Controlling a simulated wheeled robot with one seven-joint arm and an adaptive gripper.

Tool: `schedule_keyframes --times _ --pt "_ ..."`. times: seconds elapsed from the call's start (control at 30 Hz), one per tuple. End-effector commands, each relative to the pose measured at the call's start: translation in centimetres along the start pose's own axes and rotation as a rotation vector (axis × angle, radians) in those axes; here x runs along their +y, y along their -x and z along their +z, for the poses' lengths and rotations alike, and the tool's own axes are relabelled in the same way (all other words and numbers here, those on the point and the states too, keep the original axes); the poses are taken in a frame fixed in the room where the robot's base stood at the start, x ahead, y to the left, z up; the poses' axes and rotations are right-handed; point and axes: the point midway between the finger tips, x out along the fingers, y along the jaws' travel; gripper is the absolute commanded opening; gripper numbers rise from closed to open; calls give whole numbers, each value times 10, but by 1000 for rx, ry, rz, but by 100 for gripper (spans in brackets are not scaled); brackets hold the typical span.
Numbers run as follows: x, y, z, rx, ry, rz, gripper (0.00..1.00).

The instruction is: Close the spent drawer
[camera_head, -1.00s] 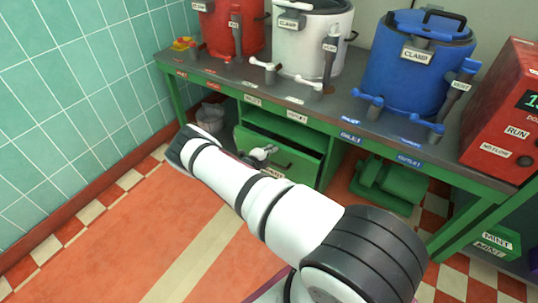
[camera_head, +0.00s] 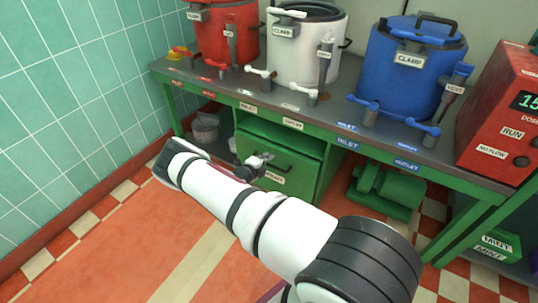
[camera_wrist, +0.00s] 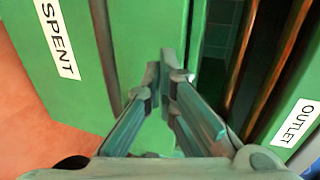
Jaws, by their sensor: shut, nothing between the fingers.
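The spent drawer (camera_head: 297,183) is a green box front with a dark bar handle (camera_head: 285,168), under the bench. Its front stands about in line with the cabinet, and no drawer interior shows in the head view. I cannot tell if a small gap is left. In the wrist view its front (camera_wrist: 85,85) carries the SPENT label (camera_wrist: 57,40). My gripper (camera_head: 262,158) is shut and empty at the upper left of the front, by the handle's left end. In the wrist view its fingertips (camera_wrist: 163,70) are together near the drawer front's edge; contact is unclear.
An open shelf space (camera_head: 280,132) lies above the drawer. The green bench (camera_head: 335,118) carries red, white and blue kettles (camera_head: 410,65) and a red dosing box (camera_head: 500,115). A green pump (camera_head: 385,190) stands to the right below, a bucket (camera_head: 205,130) to the left.

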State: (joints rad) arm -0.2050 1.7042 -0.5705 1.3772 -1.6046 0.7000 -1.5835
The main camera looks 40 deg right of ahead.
Motion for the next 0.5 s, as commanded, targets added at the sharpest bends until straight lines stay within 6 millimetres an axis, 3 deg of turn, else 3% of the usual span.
schedule_keyframes --times 0.3,0.5 --pt "-1 70 0 -2 0 1 0" --pt "0 95 0 0 0 1 0"
